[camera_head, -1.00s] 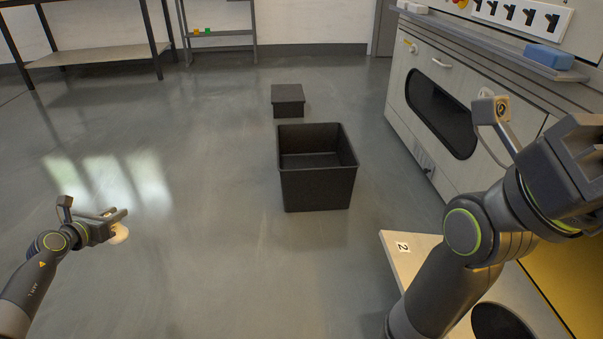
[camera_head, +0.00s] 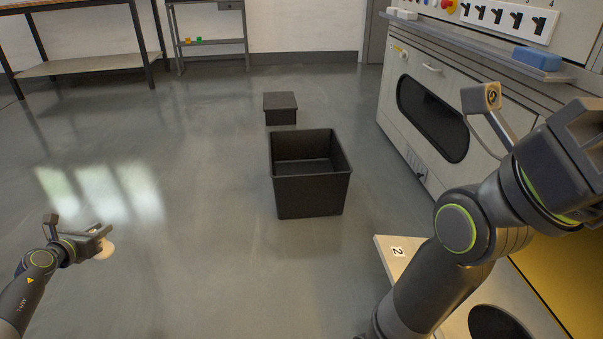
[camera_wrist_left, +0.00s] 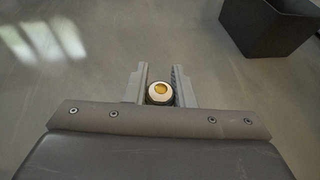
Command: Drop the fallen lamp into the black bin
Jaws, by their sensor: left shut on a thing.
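The lamp (camera_head: 105,249) is a pale, rounded bulb in my left gripper (camera_head: 101,233), at the lower left of the head view. In the left wrist view the lamp (camera_wrist_left: 159,92) shows end-on, with a yellowish centre, between the two fingers of the left gripper (camera_wrist_left: 159,82). The black bin (camera_head: 311,193) is an open, empty-looking box on the floor, to the right of the left gripper and apart from it. The bin's wall also shows at the top right of the left wrist view (camera_wrist_left: 262,30). My right arm reaches across the right side; its fingertips are not visible.
A small dark box (camera_head: 280,108) stands behind the bin. A pale cabinet (camera_head: 394,105) with a switch panel and a blue block (camera_head: 537,59) lines the right. A low board (camera_head: 397,258) marked 2 is at lower right. The floor between gripper and bin is clear.

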